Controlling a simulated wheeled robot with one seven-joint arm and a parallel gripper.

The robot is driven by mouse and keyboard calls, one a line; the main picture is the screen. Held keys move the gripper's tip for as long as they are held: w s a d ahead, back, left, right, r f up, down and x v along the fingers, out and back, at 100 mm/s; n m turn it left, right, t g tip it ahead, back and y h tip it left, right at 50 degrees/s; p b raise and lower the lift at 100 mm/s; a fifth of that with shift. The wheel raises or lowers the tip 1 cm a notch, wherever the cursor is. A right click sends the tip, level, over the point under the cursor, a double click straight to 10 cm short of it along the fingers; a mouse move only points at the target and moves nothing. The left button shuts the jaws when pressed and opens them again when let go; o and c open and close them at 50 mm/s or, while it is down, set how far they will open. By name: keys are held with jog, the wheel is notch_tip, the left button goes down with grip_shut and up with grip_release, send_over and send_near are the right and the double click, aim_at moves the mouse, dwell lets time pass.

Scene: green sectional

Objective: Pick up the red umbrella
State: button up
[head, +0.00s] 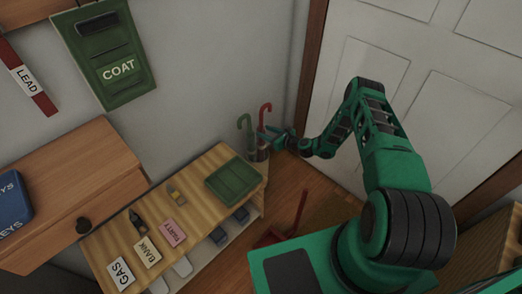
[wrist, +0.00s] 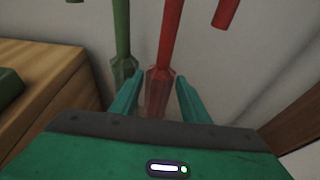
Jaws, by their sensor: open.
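The red umbrella (head: 263,117) stands upright with its hooked handle up, in the corner by the door. It also shows in the wrist view (wrist: 168,45), its shaft running down between the fingertips, its top cut off by the frame edge. A green umbrella (head: 245,131) stands just left of it; in the wrist view it is also left (wrist: 121,35), outside the fingers. My gripper (wrist: 157,88) is open, with one finger on each side of the red umbrella's lower part. In the head view my gripper (head: 276,136) reaches it from the right. Contact cannot be told.
A wooden shelf unit (head: 213,167) with a green tray (head: 233,182) and labelled cards stands left of the umbrellas. A white door (head: 410,80) is to the right. A red long-handled thing (head: 298,213) stands on the floor near my base.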

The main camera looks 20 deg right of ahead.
aim_at(263, 116)
jog(key=shift+x, duration=0.85)
jog(key=c, duration=0.6)
jog(key=shift+r, duration=0.1)
jog(key=shift+c, duration=0.2)
notch_tip(263, 116, up, 10)
jog(key=shift+f, duration=0.1)
